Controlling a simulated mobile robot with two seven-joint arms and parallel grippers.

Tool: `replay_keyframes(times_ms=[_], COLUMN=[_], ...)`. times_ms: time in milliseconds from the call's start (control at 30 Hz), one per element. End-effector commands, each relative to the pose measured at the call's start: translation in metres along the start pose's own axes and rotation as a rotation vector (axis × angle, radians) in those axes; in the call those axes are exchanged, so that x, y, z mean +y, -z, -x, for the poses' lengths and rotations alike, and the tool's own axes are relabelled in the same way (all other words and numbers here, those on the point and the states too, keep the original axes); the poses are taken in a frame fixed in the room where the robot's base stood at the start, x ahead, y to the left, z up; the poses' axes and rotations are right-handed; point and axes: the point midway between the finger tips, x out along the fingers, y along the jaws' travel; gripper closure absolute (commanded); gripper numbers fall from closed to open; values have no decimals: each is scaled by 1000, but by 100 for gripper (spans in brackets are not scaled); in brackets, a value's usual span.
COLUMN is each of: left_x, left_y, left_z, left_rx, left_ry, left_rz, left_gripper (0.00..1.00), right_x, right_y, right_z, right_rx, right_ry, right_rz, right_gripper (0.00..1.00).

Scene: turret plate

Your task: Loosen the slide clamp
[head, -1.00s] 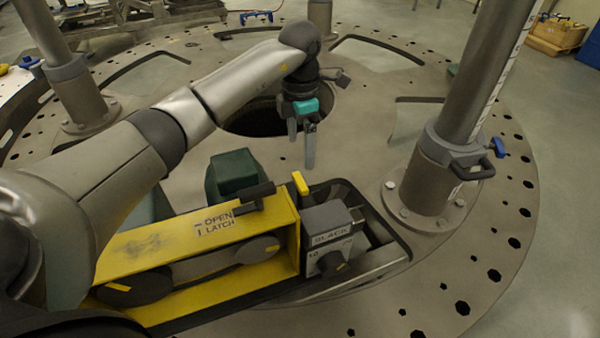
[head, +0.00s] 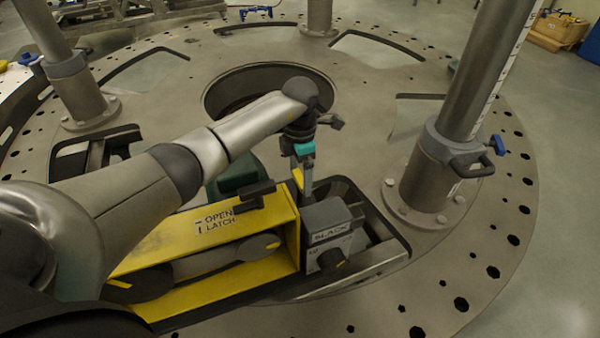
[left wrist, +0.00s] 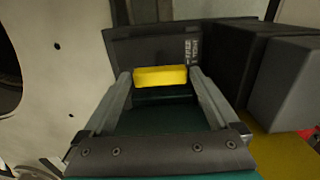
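A yellow tab (head: 297,178), which looks like the slide clamp's lever, stands up at the end of the yellow housing (head: 200,236), behind the grey box (head: 327,220). My left gripper (head: 304,185) points down at the tab, with its fingers partly hiding it in the head view. In the left wrist view the tab (left wrist: 160,76) lies between the two fingertips. The fingers are apart, with a thin gap seeming to show on each side of the tab; contact cannot be made out. My right gripper is not in view.
The grey box carries a label and a dark knob (head: 333,258). A black latch handle (head: 255,196) sits on the housing beside "OPEN LATCH". A black-rimmed tray (head: 385,235) surrounds the box. A thick post (head: 440,165) with a clamp collar stands to the right.

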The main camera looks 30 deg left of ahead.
Motion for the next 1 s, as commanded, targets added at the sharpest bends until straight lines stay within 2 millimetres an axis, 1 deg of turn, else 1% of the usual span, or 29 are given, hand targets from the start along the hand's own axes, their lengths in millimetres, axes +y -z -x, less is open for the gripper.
replay_keyframes(times_ms=[33,67,567,600,833,1000], left_x=[0,0,0,0,0,0], left_y=[0,0,0,0,0,0], left_z=[0,0,0,0,1,1], left_rx=[0,0,0,0,0,0], left_ry=[0,0,0,0,-1,0], left_rz=[0,0,0,0,23,95], left_gripper=[12,16,72,73,73,73], right_x=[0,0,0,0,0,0], right_y=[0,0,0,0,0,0], right_z=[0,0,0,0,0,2], right_rx=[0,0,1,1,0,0], right_ry=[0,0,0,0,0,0], right_rz=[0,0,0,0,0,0], right_gripper=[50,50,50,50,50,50])
